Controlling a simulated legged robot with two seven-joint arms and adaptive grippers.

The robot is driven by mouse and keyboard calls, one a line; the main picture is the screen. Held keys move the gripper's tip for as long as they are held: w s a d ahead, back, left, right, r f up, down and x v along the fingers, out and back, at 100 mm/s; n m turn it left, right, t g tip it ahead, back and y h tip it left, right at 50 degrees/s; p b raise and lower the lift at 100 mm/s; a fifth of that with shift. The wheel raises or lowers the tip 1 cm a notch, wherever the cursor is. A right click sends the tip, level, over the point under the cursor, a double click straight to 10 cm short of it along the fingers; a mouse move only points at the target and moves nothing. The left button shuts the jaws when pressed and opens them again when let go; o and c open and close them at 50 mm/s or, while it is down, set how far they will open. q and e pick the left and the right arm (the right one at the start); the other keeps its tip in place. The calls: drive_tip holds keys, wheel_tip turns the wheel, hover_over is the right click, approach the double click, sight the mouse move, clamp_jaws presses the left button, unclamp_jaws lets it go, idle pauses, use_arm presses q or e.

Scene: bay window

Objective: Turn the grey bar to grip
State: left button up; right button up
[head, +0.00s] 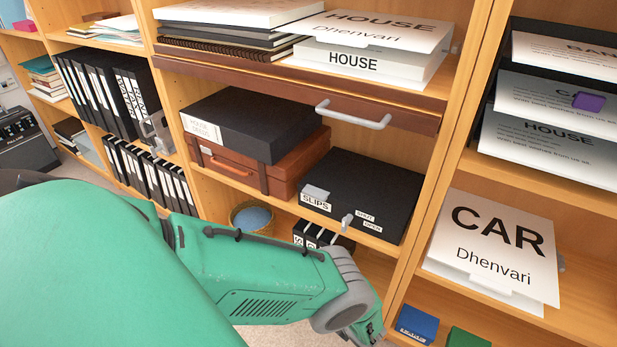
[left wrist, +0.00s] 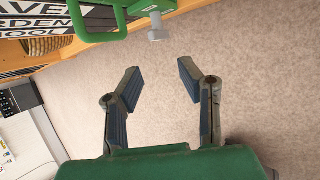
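Several grey parts are in view, and I cannot tell which is the named bar. A grey bar handle (head: 353,115) is on the brown drawer front. A small grey latch (head: 347,221) is on the black SLIPS box (head: 372,190), beside SHUT and OPEN labels. The word grip is not readable anywhere. My left gripper (head: 372,336) is at the bottom edge of the head view, below these parts and mostly cut off. In the left wrist view it (left wrist: 158,82) is open and empty, over carpet. A grey T-shaped piece (left wrist: 158,28) hangs from something green there. My right gripper is not in view.
Wooden shelves hold black binders (head: 100,92), a brown case (head: 255,165), a basket (head: 252,216), and a white CAR box (head: 492,248). Blue (head: 417,324) and green (head: 468,338) boxes are low at right. Carpet (left wrist: 245,75) around the left gripper is bare.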

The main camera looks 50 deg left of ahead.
use_arm(q)
drive_tip(key=s+r+n+g+h+p, duration=0.5)
drive_tip(key=s+r+n, duration=0.8)
drive_tip(key=s+n, duration=0.2)
drive_tip(key=shift+s+r+n+h, duration=0.25)
drive_tip(key=shift+n+h, duration=0.15)
drive_tip(key=shift+n, duration=0.6)
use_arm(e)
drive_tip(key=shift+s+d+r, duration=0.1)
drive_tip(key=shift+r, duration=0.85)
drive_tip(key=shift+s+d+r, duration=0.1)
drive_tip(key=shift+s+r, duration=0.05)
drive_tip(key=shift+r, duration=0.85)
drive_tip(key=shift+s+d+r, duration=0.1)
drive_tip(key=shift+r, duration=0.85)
use_arm(q)
drive_tip(key=shift+d, duration=0.15)
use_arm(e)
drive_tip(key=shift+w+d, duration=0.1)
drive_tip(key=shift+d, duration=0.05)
use_arm(q)
drive_tip(key=shift+r, duration=0.1)
